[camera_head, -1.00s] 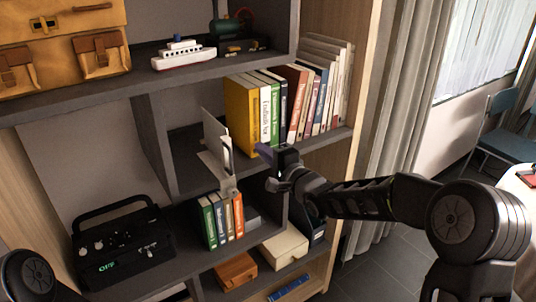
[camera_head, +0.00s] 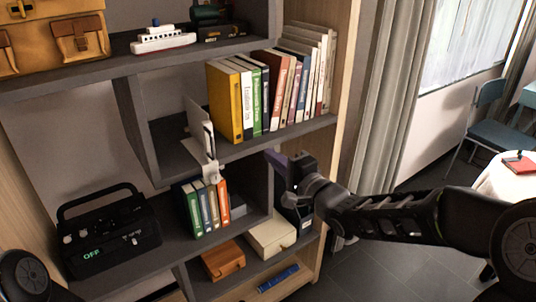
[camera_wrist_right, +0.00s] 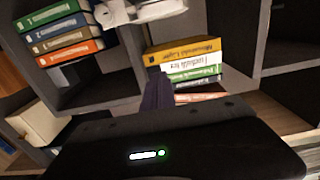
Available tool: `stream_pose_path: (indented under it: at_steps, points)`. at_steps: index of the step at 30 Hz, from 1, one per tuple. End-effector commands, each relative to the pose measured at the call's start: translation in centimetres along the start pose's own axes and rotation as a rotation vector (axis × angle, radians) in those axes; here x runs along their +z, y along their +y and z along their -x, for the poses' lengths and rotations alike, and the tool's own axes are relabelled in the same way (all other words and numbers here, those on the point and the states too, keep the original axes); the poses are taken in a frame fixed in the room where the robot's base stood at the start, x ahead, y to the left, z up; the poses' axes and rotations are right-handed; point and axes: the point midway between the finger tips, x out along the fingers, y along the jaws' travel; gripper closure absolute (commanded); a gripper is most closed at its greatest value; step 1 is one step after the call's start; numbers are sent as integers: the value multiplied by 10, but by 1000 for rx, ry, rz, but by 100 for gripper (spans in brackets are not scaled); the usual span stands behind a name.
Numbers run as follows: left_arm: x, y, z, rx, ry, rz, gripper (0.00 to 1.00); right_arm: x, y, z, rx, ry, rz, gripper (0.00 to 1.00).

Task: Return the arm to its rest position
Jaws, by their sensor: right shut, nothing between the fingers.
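My right gripper (camera_head: 279,168) is shut and empty. In the head view it shows in front of the shelf unit, below and right of the upper row of books (camera_head: 262,95). My right arm (camera_head: 400,215) reaches in from the right edge. In the right wrist view a dark purplish finger (camera_wrist_right: 157,92) of it points toward the shelf, with the yellow book (camera_wrist_right: 185,53) beyond it. My left gripper is not in view; only a dark part of my left arm (camera_head: 28,275) shows at the lower left.
The shelf unit (camera_head: 135,120) holds a white bookend (camera_head: 199,138), a smaller row of books (camera_head: 205,207), a black radio (camera_head: 108,235) and boxes (camera_head: 270,236). A curtain (camera_head: 392,110), chair (camera_head: 495,120) and round table (camera_head: 495,185) stand right. Dark floor is open between them.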

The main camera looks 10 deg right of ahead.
Motion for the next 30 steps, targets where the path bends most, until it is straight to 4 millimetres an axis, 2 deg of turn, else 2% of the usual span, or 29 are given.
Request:
stream_pose_path:
  at_steps: [11, 15, 18, 20, 23, 24, 26, 27, 30]
  points:
    - [0, 0, 0, 0, 0, 0, 64, 0, 0, 0, 1, 1, 31, 100]
    - [0, 0, 0, 0, 0, 0, 64, -3, 6, 0, 23, 12, 173, 100]
    - [0, 0, 0, 0, 0, 0, 64, -9, 22, 3, 79, 35, 334, 100]
    - [0, 0, 0, 0, 0, 0, 64, -11, 50, 7, 150, 38, 436, 100]
    - [0, 0, 1, 0, 0, 0, 64, -1, 126, 17, 327, -15, 595, 100]
    - [0, 1, 2, 0, 0, 0, 64, 6, 159, 25, 398, -53, 644, 100]
    - [0, 1, 3, 0, -1, 0, 64, 20, 205, 39, 497, -124, 705, 100]
    - [0, 1, 3, 0, -1, 0, 64, 31, 235, 50, 557, -177, 736, 100]
    - [0, 2, 5, 0, -1, 0, 64, 64, 303, 86, 696, -328, 789, 100]
